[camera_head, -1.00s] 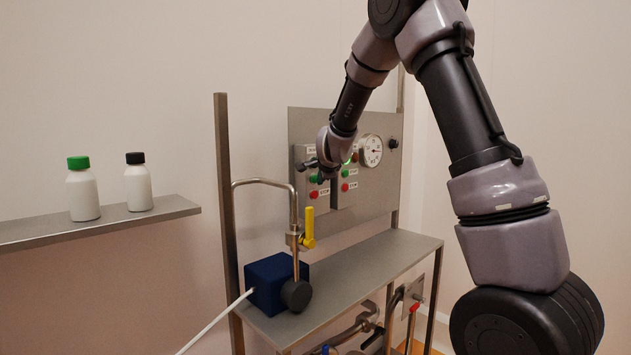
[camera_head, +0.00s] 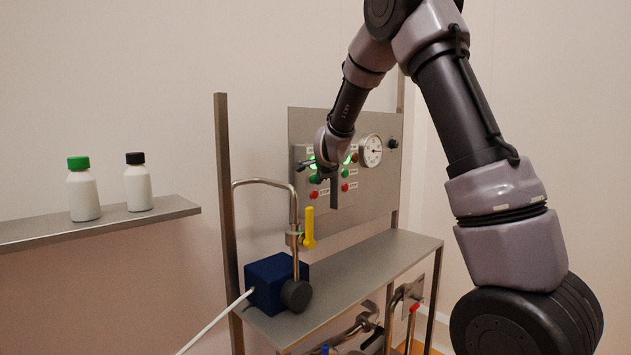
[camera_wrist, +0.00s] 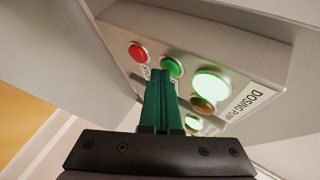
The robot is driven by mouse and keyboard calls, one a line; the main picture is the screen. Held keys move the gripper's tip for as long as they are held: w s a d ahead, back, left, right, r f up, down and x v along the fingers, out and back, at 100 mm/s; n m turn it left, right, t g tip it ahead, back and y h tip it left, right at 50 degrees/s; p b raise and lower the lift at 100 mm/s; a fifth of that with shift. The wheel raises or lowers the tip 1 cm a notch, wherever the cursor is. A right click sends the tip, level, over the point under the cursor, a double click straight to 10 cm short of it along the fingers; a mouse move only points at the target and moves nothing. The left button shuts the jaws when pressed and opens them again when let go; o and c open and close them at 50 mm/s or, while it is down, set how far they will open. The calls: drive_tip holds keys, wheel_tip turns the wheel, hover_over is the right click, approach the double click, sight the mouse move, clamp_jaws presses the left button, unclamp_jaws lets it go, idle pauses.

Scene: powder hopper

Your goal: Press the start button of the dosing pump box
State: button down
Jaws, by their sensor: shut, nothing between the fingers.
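The dosing pump box (camera_wrist: 237,45) shows in the wrist view as a pale metal box labelled DOSING PUMP. Its green start button (camera_wrist: 172,66) lies between a red button (camera_wrist: 138,51) and a brightly lit green lamp (camera_wrist: 211,83). My gripper (camera_wrist: 158,75) is shut and empty, with its green fingertips just in front of the green button and partly over its lower edge; I cannot tell if they touch. In the head view my gripper (camera_head: 303,165) is at the left control box on the back panel, where a green lamp (camera_head: 313,158) glows.
A second control box (camera_head: 347,198) and a round gauge (camera_head: 371,150) stand to the right on the panel. A bent pipe with a yellow-handled valve (camera_head: 308,227) and a blue box (camera_head: 270,280) are below in front. A shelf holds two white bottles (camera_head: 83,195).

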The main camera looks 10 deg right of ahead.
idle(0.3)
drive_tip(key=shift+s+d, duration=0.45)
drive_tip(key=shift+s, duration=0.15)
drive_tip(key=shift+s, duration=0.1)
drive_tip(key=s+d, duration=0.1)
drive_tip(key=s, duration=0.1)
drive_tip(key=s+d, duration=0.2)
idle(0.8)
drive_tip(key=s+d+r+n+g, duration=0.1)
drive_tip(key=s+r+n, duration=0.2)
drive_tip(key=s, duration=0.9)
drive_tip(key=s+d+r+n+g+y, duration=0.1)
drive_tip(key=s+n, duration=0.4)
drive_tip(key=s, duration=0.8)
drive_tip(key=s+d+r+n+g, duration=0.2)
drive_tip(key=s+d+r+n, duration=0.1)
drive_tip(key=s, duration=1)
drive_tip(key=shift+d+r+n+g+y, duration=0.15)
drive_tip(key=shift+r+n+g+y, duration=0.15)
drive_tip(key=shift+r+n, duration=0.45)
